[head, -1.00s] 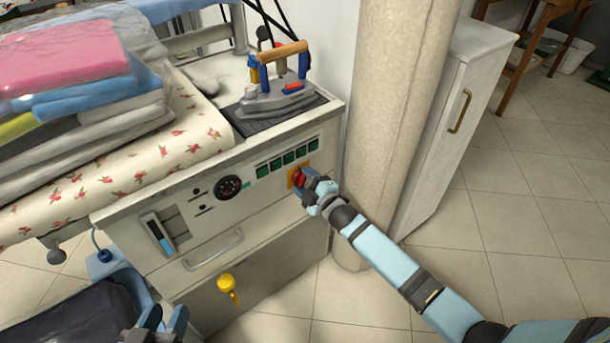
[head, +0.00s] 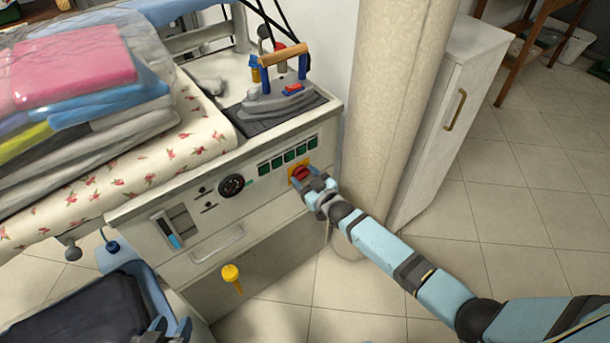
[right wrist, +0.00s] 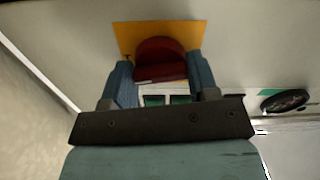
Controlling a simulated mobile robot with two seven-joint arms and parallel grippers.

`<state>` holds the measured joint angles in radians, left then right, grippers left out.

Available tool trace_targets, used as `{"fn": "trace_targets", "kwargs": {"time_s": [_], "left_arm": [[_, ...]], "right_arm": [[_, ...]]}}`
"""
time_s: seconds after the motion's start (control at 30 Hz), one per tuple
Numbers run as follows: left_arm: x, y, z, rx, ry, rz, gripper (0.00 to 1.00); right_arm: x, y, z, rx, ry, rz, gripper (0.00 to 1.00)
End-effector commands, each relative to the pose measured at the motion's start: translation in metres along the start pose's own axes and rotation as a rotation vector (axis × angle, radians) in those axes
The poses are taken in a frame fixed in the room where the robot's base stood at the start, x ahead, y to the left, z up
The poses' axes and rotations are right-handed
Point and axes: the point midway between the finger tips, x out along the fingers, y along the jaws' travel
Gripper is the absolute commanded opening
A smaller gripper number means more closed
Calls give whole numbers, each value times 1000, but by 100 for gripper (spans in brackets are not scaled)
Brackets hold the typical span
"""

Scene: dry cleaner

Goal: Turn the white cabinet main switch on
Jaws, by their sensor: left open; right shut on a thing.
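The white cabinet (head: 262,225) stands under the ironing station. Its main switch is a red rotary knob (head: 301,173) on a yellow plate at the right end of the front panel. My right gripper (head: 309,181) is at the knob, with its fingers on either side of it. In the right wrist view the red knob (right wrist: 160,58) sits between the two blue fingers, in front of the yellow plate (right wrist: 128,36). The fingers partly hide the switch in the head view. My left gripper (head: 166,334) is open at the bottom edge, partly cut off.
A row of green buttons (head: 283,159) and a black dial (head: 231,186) are left of the switch. An iron (head: 280,98) stands on top. A beige column (head: 388,100) and a white locker (head: 450,110) are close on the right.

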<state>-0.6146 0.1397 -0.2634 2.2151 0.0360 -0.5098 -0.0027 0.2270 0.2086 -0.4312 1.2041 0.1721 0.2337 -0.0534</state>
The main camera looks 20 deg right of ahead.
Motion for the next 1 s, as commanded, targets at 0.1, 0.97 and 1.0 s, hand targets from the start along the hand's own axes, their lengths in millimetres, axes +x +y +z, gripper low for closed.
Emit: {"fn": "trace_targets", "kwargs": {"time_s": [0.1,0.97,1.0], "left_arm": [[0,0,0,1,-4,-1,43],[0,-2,1,2,-7,-5,43],[0,-1,0,2,-7,-5,43]], "right_arm": [[0,0,0,66,-1,0,31],[0,0,1,184,-1,0,63],[0,0,1,184,-1,0,73]]}}
